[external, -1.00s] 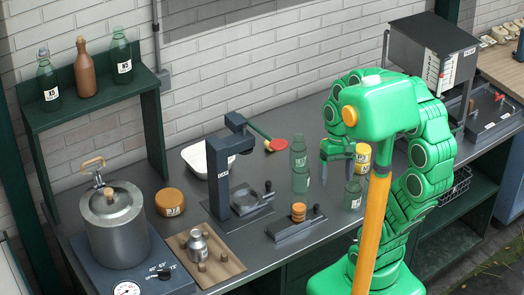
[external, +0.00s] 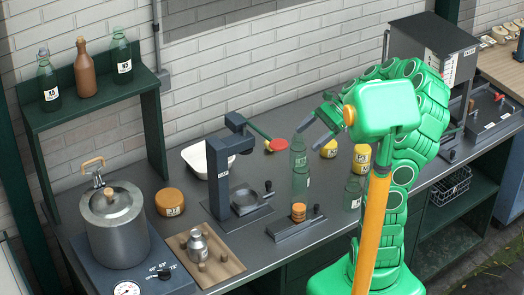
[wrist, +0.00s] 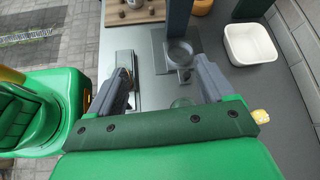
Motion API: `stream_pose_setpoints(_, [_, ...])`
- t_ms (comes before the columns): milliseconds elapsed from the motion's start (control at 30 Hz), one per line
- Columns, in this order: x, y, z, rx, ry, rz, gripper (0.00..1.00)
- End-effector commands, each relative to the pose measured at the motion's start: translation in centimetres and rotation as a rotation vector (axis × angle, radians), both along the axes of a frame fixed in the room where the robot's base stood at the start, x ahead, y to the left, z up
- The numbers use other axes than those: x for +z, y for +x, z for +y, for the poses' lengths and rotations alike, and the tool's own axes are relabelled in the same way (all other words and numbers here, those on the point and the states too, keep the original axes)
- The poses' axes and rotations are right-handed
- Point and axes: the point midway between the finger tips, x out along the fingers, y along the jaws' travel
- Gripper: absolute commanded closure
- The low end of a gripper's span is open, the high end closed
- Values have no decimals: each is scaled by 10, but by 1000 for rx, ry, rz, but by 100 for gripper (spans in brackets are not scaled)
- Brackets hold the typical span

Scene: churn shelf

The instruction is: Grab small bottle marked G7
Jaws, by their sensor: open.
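Several green glass bottles stand on the counter in the external view: one at the back (external: 298,146), one in front of it (external: 301,181) and one further right (external: 353,190). Their labels are too small to read surely, so I cannot tell which is marked G7. My gripper (external: 312,122) is open and empty, pointing left above and behind these bottles. In the wrist view my gripper (wrist: 162,80) has its fingers spread wide, with a round glassy shape (wrist: 181,103), perhaps a bottle seen from above, low between them.
A shelf (external: 95,105) holds other bottles; a metal pot (external: 116,230) stands below.

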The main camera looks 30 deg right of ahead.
Motion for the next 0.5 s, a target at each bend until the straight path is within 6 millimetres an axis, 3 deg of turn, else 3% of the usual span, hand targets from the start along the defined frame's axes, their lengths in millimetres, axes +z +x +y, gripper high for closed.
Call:
stream_pose_setpoints(400, [-1, 37, -60, -279, 211, 134, 18])
stream_pose_setpoints(500, [-19, 37, -60, -283, 214, 141, 18])
